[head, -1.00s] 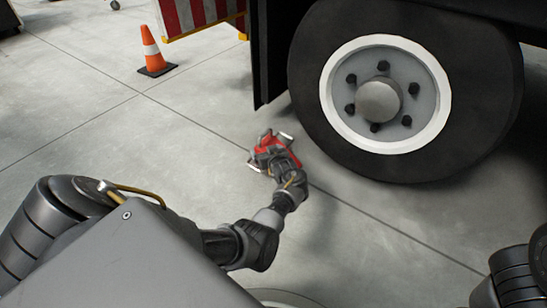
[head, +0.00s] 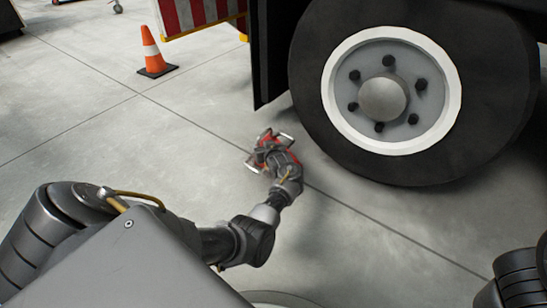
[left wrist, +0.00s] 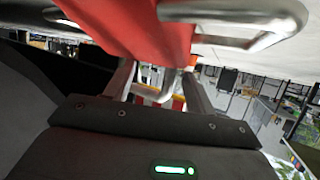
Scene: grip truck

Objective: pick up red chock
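The red chock (head: 264,141) with bright metal bar handles is on the concrete floor, left of the big truck wheel. My left gripper (head: 274,150) is over it and hides much of it. In the left wrist view the chock (left wrist: 150,25) fills the top middle, very close. The two fingers of my left gripper (left wrist: 158,85) stand apart there, with a metal bar of the chock showing between them. The fingertips are hidden, so I cannot see firm contact. My right gripper is out of view; only part of my right arm shows at lower right.
The truck wheel (head: 500,110) stands on the floor right of the chock, with a dark truck panel (head: 270,50) above and behind. An orange cone (head: 151,50) stands at the back left. The floor left of the chock is clear.

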